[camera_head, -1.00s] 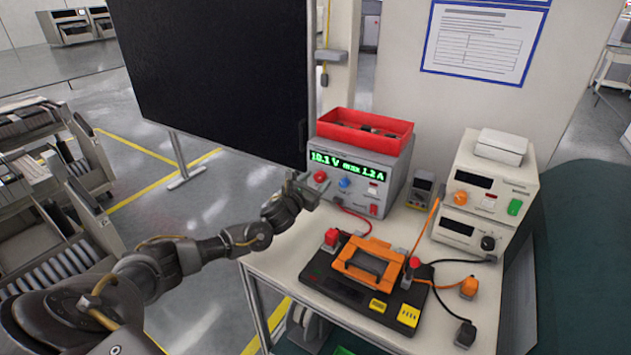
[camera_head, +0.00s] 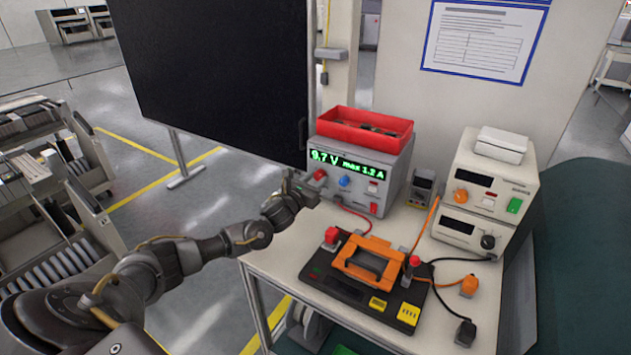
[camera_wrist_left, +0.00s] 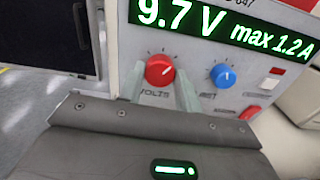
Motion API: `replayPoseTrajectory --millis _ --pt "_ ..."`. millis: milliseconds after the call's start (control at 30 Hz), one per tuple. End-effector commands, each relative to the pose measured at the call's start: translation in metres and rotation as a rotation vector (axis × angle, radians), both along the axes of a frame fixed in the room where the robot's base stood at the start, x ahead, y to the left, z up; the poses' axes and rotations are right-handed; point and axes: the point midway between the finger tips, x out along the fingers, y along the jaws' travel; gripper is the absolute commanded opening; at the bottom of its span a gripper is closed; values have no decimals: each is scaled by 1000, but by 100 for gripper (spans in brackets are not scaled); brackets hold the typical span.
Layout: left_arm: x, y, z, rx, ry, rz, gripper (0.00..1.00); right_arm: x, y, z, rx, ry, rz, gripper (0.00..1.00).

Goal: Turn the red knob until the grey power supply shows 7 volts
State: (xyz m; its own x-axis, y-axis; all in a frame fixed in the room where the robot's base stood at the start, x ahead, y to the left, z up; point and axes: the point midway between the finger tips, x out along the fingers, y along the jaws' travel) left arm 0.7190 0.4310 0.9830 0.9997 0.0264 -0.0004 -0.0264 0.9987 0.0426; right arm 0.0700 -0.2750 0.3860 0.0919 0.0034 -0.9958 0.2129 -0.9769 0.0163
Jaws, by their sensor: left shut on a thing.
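The grey power supply (camera_head: 396,181) stands at the back left of the table. Its green display (camera_wrist_left: 220,28) reads 9.7 V max 1.2 A in the left wrist view. The red knob (camera_wrist_left: 159,70) sits below the display above the word VOLTS, with its white mark pointing to the upper right. My left gripper (camera_head: 312,184) is at the front of the supply, its fingers on either side of the red knob and shut on it. The knob also shows in the head view (camera_head: 320,175), partly hidden by the gripper. My right gripper is not in view.
A blue knob (camera_wrist_left: 223,75) is close to the right of the red one. A red tray (camera_head: 366,128) sits on the supply. White instruments (camera_head: 490,195) stand to the right; a dark panel (camera_head: 215,75) stands left.

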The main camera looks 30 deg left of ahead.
Motion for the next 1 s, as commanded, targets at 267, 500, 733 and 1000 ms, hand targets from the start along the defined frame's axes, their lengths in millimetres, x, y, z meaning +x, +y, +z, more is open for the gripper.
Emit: replayPoseTrajectory --millis 267,500,733,1000 --pt "0 0 0 -234 -7 0 11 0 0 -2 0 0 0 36" --pt "0 0 0 -460 -13 0 11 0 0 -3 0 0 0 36" --pt "0 1 1 -646 -19 0 11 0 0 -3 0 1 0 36" --pt "0 1 0 -793 -22 0 11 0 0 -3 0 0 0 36"
